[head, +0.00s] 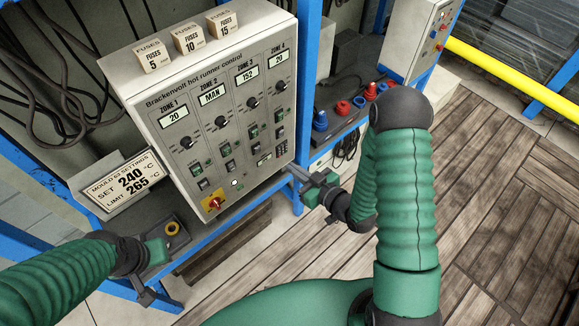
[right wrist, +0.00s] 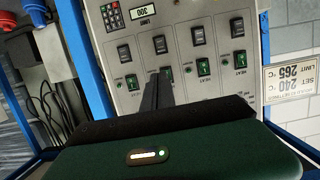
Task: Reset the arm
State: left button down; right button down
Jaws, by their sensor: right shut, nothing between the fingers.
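My right gripper (head: 297,174) is shut and empty, just off the cabinet's lower right. In the right wrist view its fingers (right wrist: 158,88) point at the panel, over the row of green heat switches; whether they touch is unclear. My left gripper (head: 147,296) is at the bench's lower left, its jaws unclear.
Three fuse boxes (head: 188,40) sit on the cabinet. A settings card (head: 125,182) reads set 240, limit 265. A yellow ring (head: 172,228) lies on the bench. Red and blue connectors (head: 342,108) stand on the right bench. The plank floor (head: 500,190) at right is clear.

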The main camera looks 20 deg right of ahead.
pick_arm(q)
jog(key=shift+b+x, duration=1.05)
jog(key=shift+x, duration=0.15)
pick_arm(e)
jog(key=s+r+m+g+h, duration=0.3)
jog(key=s+m+g+h, duration=0.1)
jog(key=s+g, duration=0.7)
jog(key=s+h, duration=0.1)
jog(key=s, duration=0.2)
jog(key=shift+r, duration=0.15)
pick_arm(q)
jog(key=shift+s, duration=0.1)
pick_arm(e)
jog(key=shift+s, duration=0.15)
jog(key=c, duration=2.1)
grip_release()
